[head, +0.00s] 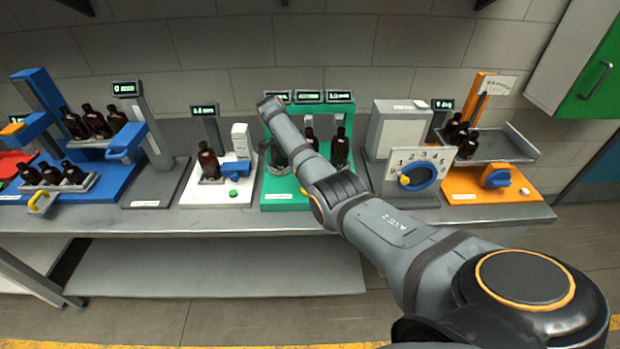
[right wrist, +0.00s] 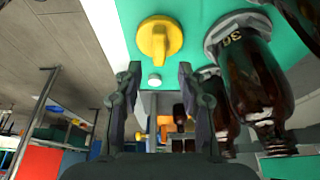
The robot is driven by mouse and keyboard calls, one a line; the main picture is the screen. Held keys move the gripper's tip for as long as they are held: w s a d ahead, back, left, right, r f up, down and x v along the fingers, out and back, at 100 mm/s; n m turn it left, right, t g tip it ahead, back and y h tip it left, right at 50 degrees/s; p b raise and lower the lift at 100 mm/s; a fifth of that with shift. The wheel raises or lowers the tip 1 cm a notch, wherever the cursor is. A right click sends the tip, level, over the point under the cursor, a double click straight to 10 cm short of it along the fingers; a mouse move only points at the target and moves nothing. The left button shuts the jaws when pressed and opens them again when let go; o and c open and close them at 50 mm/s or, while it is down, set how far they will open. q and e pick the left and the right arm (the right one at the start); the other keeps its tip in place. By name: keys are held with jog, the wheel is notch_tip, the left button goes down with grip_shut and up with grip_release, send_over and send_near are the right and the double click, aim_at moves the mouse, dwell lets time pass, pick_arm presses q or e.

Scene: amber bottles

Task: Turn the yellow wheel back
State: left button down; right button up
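The yellow wheel (right wrist: 160,40) is a round knob with a raised grip bar on a green panel, at the top of the right wrist view. A small white button (right wrist: 155,79) is beside it. My right gripper (right wrist: 158,74) is open, with nothing between its fingers, and points at the panel just short of the wheel. In the head view my right arm reaches over the green station (head: 282,197) and hides much of it; a bit of yellow (head: 303,191) shows beside the arm. My left gripper is not in view.
Amber bottles (right wrist: 250,80) stand close to the right finger in the wrist view. The grey table (head: 230,217) also carries a white station (head: 198,193), a blue station (head: 105,180), a numbered dial panel (head: 412,195) and an orange station (head: 470,187). The front edge is clear.

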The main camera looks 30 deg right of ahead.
jog(key=v, duration=0.7)
